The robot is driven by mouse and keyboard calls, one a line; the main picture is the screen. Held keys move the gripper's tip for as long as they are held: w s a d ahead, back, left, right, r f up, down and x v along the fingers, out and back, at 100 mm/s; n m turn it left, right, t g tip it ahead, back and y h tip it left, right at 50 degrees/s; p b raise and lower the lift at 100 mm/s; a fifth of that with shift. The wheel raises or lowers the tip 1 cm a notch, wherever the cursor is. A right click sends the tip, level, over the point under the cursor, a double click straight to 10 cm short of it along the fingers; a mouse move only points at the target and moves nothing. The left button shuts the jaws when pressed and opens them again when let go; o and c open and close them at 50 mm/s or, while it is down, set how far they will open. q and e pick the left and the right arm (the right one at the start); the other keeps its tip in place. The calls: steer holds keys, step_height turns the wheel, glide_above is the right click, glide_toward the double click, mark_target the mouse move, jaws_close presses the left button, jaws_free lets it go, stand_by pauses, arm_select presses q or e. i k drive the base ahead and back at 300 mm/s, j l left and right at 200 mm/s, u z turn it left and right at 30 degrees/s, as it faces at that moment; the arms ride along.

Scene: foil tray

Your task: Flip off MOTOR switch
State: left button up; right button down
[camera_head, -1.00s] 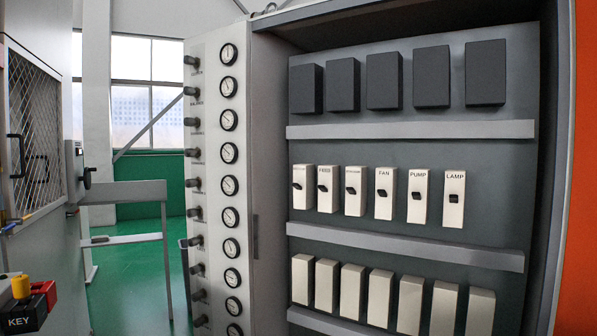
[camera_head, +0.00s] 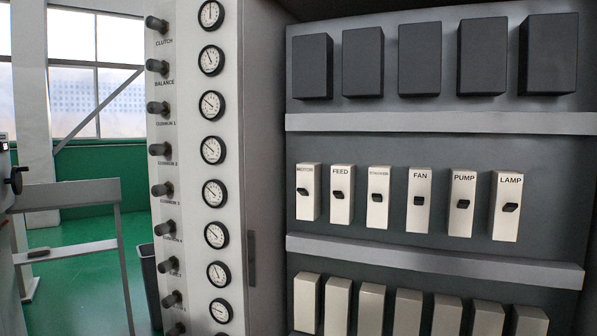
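A row of white switch modules with black toggles stands on the middle shelf of an open grey cabinet. The leftmost module (camera_head: 306,192) has a label too small to read surely, possibly MOTOR. Its black toggle sits near the middle of the module, and I cannot tell its position for sure. To its right are FEED (camera_head: 341,195), one with an unclear label (camera_head: 378,198), FAN (camera_head: 419,200), PUMP (camera_head: 461,203) and LAMP (camera_head: 507,207). Neither of my grippers is in view.
The cabinet's open door (camera_head: 205,265) carries gauges and black knobs at the left. Black boxes (camera_head: 419,60) fill the top shelf and blank white modules (camera_head: 370,308) the lower one. A grey table (camera_head: 70,195) stands at far left on green floor.

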mark_target(303, 192)
steer(key=i+j+z, duration=0.1)
steer(key=i+j, duration=0.25)
steer(key=i+j+z, duration=0.15)
steer(key=i+j, duration=0.15)
steer(key=j, duration=0.2)
